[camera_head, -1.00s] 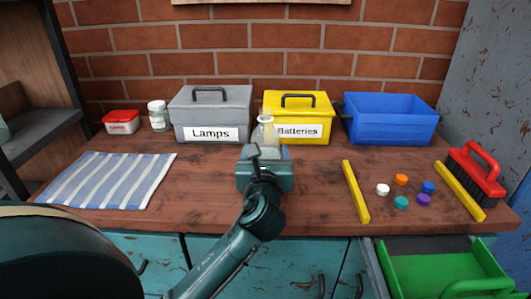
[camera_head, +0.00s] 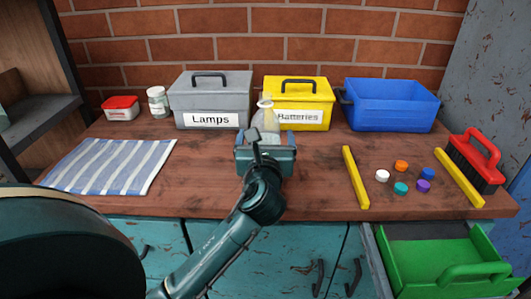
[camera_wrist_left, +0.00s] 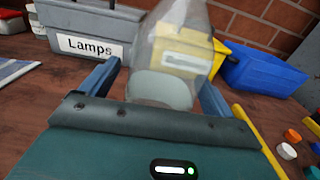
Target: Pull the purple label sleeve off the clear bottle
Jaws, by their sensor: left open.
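The clear bottle (camera_head: 267,117) stands in front of the yellow box in the head view, its lower part hidden behind my gripper. In the left wrist view the clear bottle (camera_wrist_left: 168,62) is large, with a pale grey-green patch low on it. I see no purple sleeve on it in either view. My left gripper (camera_head: 265,145) is open at the bottle. Its two blue fingers (camera_wrist_left: 155,88) show either side of the bottle in the wrist view; I cannot tell whether they touch it. My right gripper is not in view.
Behind stand the grey Lamps box (camera_head: 188,103), yellow Batteries box (camera_head: 330,100) and blue bin (camera_head: 395,118). Several coloured caps (camera_head: 401,188) lie between two yellow bars (camera_head: 355,180). A red brush (camera_head: 480,150), striped cloth (camera_head: 110,166) and open green drawer tray (camera_head: 415,265) are around.

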